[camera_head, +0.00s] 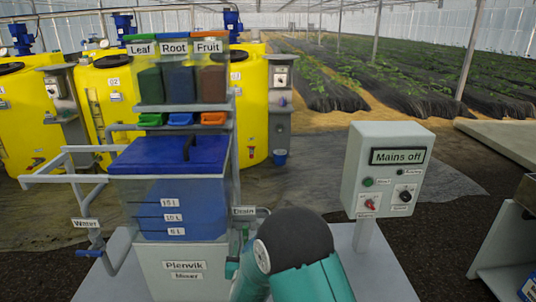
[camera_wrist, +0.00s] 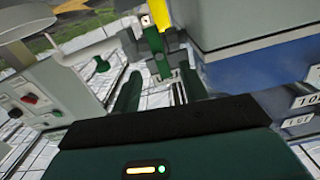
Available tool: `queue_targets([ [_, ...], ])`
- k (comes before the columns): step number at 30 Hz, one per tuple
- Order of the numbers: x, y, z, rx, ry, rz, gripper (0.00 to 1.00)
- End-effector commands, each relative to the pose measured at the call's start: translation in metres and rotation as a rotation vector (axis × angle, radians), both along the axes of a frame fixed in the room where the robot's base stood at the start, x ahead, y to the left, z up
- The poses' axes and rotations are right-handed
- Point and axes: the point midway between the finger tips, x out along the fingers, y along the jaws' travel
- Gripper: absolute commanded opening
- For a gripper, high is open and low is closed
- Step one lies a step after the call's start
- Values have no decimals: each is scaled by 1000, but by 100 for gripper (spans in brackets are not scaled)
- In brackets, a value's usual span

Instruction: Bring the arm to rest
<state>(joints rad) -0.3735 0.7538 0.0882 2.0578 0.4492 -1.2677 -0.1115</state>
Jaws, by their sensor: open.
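A grey control box (camera_head: 385,180) reading "Mains off" stands to the right. White pipes (camera_head: 70,178) stick out at left. Yellow tanks (camera_head: 112,90) stand behind.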

Motion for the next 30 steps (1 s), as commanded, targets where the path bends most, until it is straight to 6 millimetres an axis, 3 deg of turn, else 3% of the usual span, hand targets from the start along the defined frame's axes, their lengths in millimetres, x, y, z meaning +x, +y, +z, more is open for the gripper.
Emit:
queue_targets([
  [7, 3, -21, 67, 31, 139, 59, 44],
  [14, -23, -48, 123, 32, 304, 116, 44],
  [23, -93, -94, 178, 2, 522, 151, 44],
  [30, -173, -135, 204, -35, 703, 141, 44],
])
